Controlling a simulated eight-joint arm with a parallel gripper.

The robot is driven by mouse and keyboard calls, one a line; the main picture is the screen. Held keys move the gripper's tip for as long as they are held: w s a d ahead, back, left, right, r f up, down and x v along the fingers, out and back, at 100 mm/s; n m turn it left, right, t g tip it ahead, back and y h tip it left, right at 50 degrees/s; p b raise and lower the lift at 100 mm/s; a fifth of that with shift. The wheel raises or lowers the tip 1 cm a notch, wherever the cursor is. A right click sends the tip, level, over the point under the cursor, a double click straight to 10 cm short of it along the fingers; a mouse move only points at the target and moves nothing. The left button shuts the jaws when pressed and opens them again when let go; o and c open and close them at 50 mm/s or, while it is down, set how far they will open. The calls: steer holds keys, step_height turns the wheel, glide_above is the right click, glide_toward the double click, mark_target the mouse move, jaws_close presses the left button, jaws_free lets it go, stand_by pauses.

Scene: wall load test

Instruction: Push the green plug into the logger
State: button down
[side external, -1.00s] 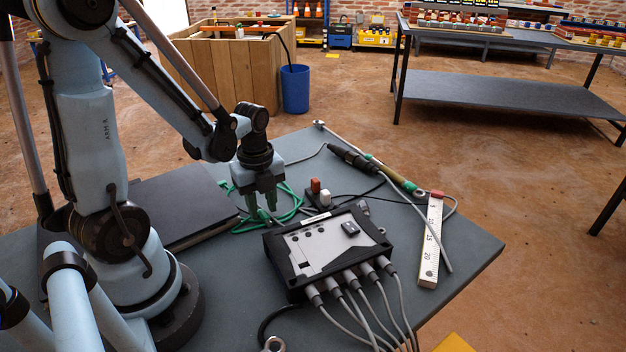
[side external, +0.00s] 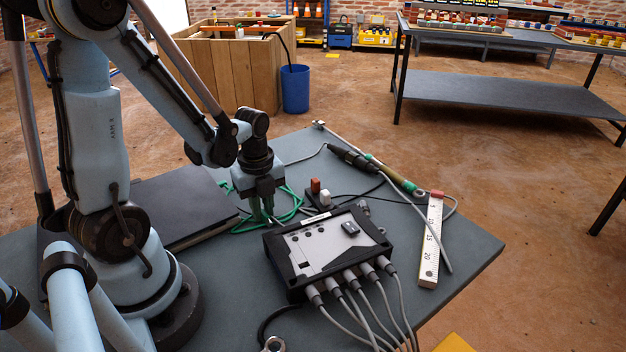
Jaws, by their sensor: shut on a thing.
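The logger (side external: 310,257) is a black-edged box with a pale grey top, lying on the dark table. Grey cables run from plugs along its near side. My gripper (side external: 264,212) points down just behind the logger's back left corner. It is shut on the green plug (side external: 268,205), which is small and mostly hidden between the fingers. A loose green cable (side external: 293,207) lies coiled around and behind the fingers. I cannot tell whether the plug touches the logger or lines up with a socket.
A block with red and white switches (side external: 320,194) stands behind the logger. A black-handled tool (side external: 354,158), a long rod and a white ruler (side external: 431,240) lie to the right. A black case (side external: 180,205) is at left. The right front table corner is clear.

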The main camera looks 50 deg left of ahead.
mark_target(267, 217)
steer(key=shift+r, duration=3)
steer(key=s+d+r+m, duration=0.1)
steer(key=d+r, duration=0.1)
steer(key=d, duration=0.2)
steer(key=shift+s+d+f, duration=0.15)
steer(key=shift+d+f, duration=0.05)
steer(key=shift+f, duration=1.35)
steer(key=shift+s+d+f, duration=0.1)
steer(key=shift+d+f, duration=0.05)
steer(key=shift+f, duration=1.35)
steer(key=shift+d, duration=0.3)
steer(key=shift+s+d, duration=0.2)
steer(key=shift+d, duration=0.75)
